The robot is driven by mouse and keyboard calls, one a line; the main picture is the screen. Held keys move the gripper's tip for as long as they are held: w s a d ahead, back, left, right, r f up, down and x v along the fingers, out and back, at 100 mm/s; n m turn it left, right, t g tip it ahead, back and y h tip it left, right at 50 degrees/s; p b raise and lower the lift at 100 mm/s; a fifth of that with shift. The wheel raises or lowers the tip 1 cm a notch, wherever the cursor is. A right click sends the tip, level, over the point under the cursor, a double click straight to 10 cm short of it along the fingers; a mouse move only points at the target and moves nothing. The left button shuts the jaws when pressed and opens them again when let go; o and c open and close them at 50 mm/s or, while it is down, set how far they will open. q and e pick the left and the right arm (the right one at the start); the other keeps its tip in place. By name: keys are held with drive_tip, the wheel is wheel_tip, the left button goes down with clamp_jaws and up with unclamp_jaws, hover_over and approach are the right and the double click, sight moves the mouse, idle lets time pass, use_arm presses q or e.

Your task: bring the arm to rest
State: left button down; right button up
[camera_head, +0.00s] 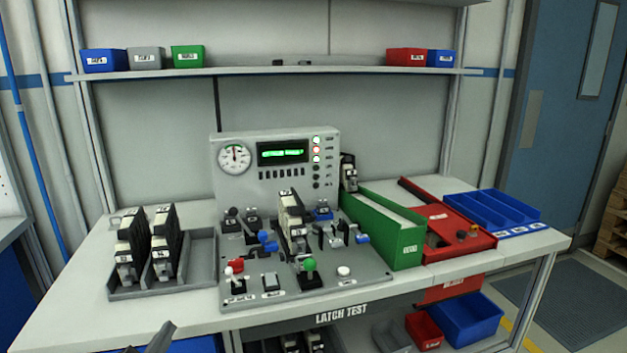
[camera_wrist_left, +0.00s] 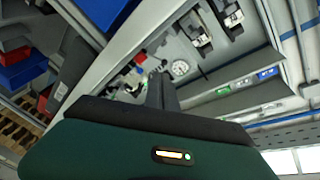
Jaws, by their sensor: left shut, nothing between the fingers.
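My left gripper (camera_head: 162,338) shows only as a dark tip at the bottom edge of the head view, in front of the bench and left of the "LATCH TEST" label. In the left wrist view my left gripper (camera_wrist_left: 161,88) is shut and empty, its fingers together, apart from the bench. The test fixture (camera_head: 200,300) on the bench holds a latch unit (camera_head: 291,222) in its middle, with levers, a red knob and a green knob around it. My right gripper is in neither view.
A grey tray (camera_head: 125,293) with two latch units stands at left. A green bin (camera_head: 408,250), a red box (camera_head: 470,245) and a blue divided tray (camera_head: 492,210) stand at right. The bench's front left top (camera_head: 75,320) is clear. A shelf (camera_head: 270,70) with small bins runs above.

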use_arm(q)
drive_tip(key=s+d+f+n+g+y, duration=0.25)
drive_tip(key=s+f+n+g, duration=0.4)
drive_tip(key=f, duration=0.45)
drive_tip(key=s+d+f+n+g+h, duration=0.1)
drive_tip(key=s+d+f+g, duration=0.15)
drive_tip(key=s, duration=0.25)
drive_tip(key=s+d+f+n+g, duration=0.2)
drive_tip(key=s+d+g, duration=0.1)
drive_tip(key=s, duration=0.2)
drive_tip(key=s+d+f+n+g+h, duration=0.1)
drive_tip(key=s+d+f+g, duration=0.1)
drive_tip(key=s, duration=0.2)
wheel_tip(320, 180, up, 20)
drive_tip(key=s+g+p, duration=0.1)
drive_tip(key=s+p, duration=0.1)
drive_tip(key=p, duration=1.9)
drive_tip(key=shift+d+r, duration=0.2)
drive_tip(key=shift+d, duration=0.15)
drive_tip(key=shift+n, duration=0.25)
